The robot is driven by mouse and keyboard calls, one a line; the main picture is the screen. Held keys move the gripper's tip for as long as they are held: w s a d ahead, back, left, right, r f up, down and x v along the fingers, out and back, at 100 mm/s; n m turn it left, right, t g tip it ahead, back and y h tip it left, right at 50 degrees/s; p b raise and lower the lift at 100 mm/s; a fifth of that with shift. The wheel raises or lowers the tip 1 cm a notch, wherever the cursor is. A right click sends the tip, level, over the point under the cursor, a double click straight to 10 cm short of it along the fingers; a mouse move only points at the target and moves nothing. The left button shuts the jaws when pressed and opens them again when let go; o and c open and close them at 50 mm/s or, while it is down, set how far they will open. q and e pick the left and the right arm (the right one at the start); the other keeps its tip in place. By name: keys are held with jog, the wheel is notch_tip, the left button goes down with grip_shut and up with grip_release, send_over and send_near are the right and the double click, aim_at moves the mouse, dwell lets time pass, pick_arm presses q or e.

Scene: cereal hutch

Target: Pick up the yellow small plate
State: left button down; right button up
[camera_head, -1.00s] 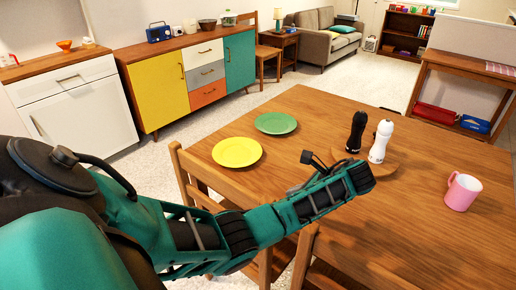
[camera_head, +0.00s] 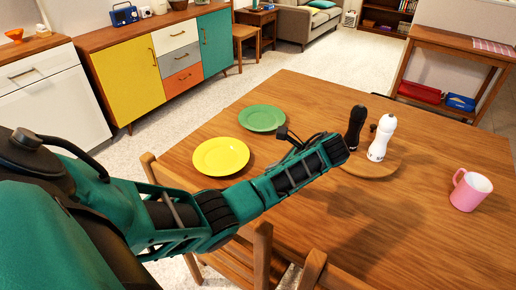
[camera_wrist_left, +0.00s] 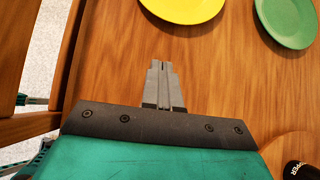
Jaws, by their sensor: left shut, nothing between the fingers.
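The yellow small plate (camera_head: 221,156) lies flat on the wooden table near its left edge. It also shows in the left wrist view (camera_wrist_left: 184,8), cut off by the top edge. My left gripper (camera_wrist_left: 164,66) is shut and empty in the left wrist view, above the table and apart from the plate, which lies beyond its fingertips. In the head view my left arm reaches in over the chairs and the near side of the table; its fingers are hidden there. My right gripper is not in view.
A green plate (camera_head: 262,118) lies just beyond the yellow one. A black mill (camera_head: 355,128) and a white mill (camera_head: 381,138) stand on a round wooden board (camera_head: 354,167). A pink mug (camera_head: 470,190) stands at the right. Wooden chairs (camera_head: 262,255) stand at the near edge.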

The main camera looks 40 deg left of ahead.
pick_arm(q)
jog(key=b+x, duration=0.1)
jog(key=x, duration=0.7)
jog(key=shift+s+a+f+b, duration=0.15)
jog(key=shift+a+f+b, duration=0.05)
jog(key=shift+f+b, duration=0.15)
jog(key=a, duration=0.3)
jog(key=shift+s+a+f, duration=0.1)
jog(key=shift+s+a, duration=0.05)
jog(key=shift+a, duration=0.5)
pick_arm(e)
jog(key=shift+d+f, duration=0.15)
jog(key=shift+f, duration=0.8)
